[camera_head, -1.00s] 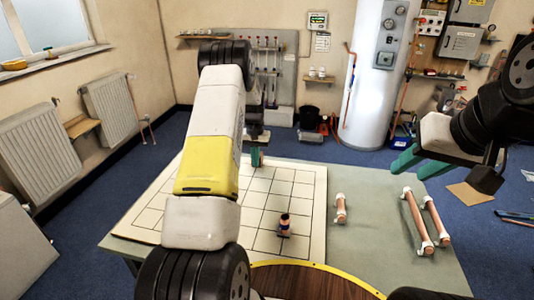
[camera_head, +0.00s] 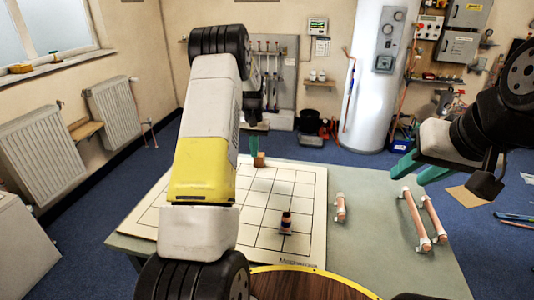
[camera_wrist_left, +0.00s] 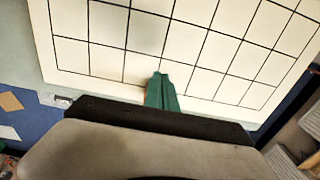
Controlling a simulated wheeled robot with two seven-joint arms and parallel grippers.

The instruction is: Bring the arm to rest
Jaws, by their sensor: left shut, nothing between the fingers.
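My left arm (camera_head: 205,135) reaches out from the lower left over the white gridded board. My left gripper (camera_head: 254,146) is near the board's far edge, partly hidden by the arm. In the left wrist view its green fingers (camera_wrist_left: 162,88) are together and empty, pointing at the board. My right gripper (camera_head: 420,169) hangs at the right, its two green fingers apart with nothing between them.
The gridded board (camera_head: 305,190) lies on a grey-green table (camera_head: 375,215). A small brown piece (camera_head: 260,160) is just below the left fingers. A dark copper fitting (camera_head: 286,222), a short pipe (camera_head: 340,206) and two longer copper pipes (camera_head: 417,220) lie nearby.

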